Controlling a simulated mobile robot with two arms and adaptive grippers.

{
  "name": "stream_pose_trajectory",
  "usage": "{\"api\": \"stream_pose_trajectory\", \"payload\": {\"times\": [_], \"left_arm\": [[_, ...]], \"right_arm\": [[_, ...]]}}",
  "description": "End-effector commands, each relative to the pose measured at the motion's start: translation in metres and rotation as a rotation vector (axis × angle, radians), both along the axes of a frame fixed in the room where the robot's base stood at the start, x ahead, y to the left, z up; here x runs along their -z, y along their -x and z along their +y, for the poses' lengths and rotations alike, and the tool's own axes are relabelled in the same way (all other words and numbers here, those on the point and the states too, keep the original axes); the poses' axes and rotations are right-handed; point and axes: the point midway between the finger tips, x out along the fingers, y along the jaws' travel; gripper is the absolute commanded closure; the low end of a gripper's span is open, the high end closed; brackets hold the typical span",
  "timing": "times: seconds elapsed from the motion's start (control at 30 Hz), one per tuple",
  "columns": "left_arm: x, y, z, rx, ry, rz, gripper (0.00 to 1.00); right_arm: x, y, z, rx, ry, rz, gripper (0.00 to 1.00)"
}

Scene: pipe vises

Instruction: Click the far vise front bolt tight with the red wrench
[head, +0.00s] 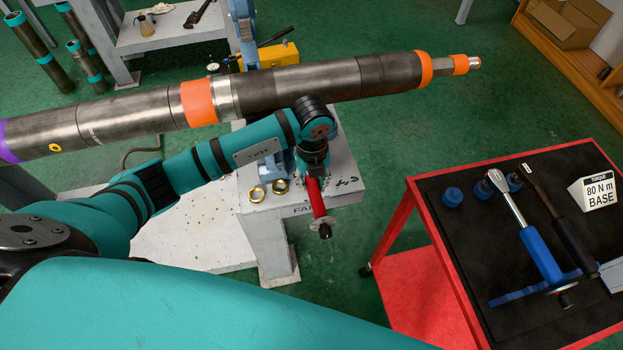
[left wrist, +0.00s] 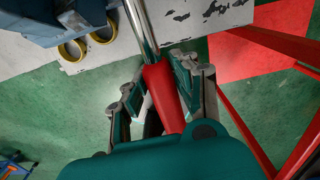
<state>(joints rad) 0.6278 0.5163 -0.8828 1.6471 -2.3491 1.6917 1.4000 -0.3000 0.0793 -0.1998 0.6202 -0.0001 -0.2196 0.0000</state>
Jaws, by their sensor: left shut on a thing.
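The red wrench (head: 317,198) is in my left gripper (head: 314,168). Its red handle (left wrist: 163,90) lies between the fingers in the left wrist view, and its steel shaft runs up out of that picture. The wrench's head is out of sight there. The blue vise (head: 270,168) stands on a grey pedestal (head: 345,190) whose partly covered label starts with "FA". My left arm and the pipe hide much of the vise. I cannot make out the front bolt, nor whether the wrench is on it. My right gripper is not in view.
A long dark pipe (head: 310,84) with orange bands crosses above my left arm. Two brass rings (head: 257,194) lie on the pedestal. A red cart (head: 409,212) at right carries a blue-handled wrench (head: 541,252), a black-handled wrench (head: 574,238), blue sockets and a torque sign (head: 596,192).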

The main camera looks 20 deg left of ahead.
Motion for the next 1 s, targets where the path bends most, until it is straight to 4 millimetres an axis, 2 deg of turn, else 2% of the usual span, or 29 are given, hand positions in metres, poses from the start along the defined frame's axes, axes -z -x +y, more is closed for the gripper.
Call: {"api": "stream_pose_trajectory", "payload": {"times": [1.0], "left_arm": [[0.009, -0.001, 0.0, 0.0, 0.0, -0.001, 1.0]], "right_arm": [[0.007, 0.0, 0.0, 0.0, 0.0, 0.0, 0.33]]}}
